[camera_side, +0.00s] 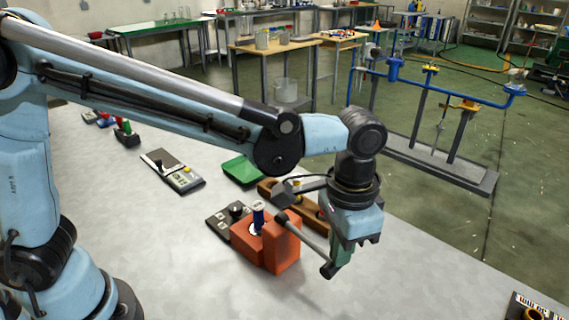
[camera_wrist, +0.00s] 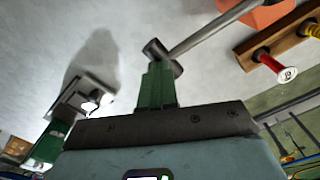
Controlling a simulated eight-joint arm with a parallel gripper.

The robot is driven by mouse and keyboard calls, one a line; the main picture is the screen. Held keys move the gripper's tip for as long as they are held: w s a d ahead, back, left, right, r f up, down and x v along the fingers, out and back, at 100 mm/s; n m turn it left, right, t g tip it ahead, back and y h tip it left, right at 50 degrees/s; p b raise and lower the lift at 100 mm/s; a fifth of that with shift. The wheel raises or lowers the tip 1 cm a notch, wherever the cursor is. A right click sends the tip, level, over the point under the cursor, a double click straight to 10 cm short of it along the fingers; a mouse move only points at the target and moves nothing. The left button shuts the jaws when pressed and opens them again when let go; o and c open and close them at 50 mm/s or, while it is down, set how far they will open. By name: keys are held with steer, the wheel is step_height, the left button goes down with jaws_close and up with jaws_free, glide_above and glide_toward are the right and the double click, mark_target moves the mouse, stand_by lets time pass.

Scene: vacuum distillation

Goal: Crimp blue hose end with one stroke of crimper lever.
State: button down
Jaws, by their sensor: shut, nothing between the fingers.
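The crimper is an orange-red block (camera_side: 283,250) on the grey table in the side view; part of it shows at the top of the wrist view (camera_wrist: 262,12). A short blue hose end (camera_side: 258,215) stands upright in the crimper's left part. The grey lever (camera_side: 303,242) slants down to the right from the crimper to a dark knob at its end. My gripper (camera_side: 338,262) has green fingers, shut together and empty, right beside the knob. In the wrist view the fingertips (camera_wrist: 158,68) overlap the lever knob (camera_wrist: 157,47); whether they touch cannot be told.
A wooden rack (camera_wrist: 285,36) with a red-bodied piece (camera_wrist: 272,63) lies close to the crimper. A green tray (camera_side: 243,169) and a grey meter (camera_side: 172,169) are farther back on the table. The table in front of the crimper is clear.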

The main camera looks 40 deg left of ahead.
step_height(320, 180, up, 11)
steer(key=shift+f, duration=0.2)
stand_by(0.7)
steer(key=shift+a, duration=0.1)
stand_by(0.3)
steer(key=s+a+f+n+t, duration=0.2)
steer(key=a+f+n+t, duration=0.1)
steer(key=a, duration=0.9)
steer(key=s+a+f+n+t, duration=0.2)
steer(key=a+f+n+t, duration=0.1)
steer(key=a, duration=0.8)
steer(key=shift+a+f+t, duration=0.4)
steer(key=shift+f+t, duration=0.2)
steer(key=shift+f, duration=0.35)
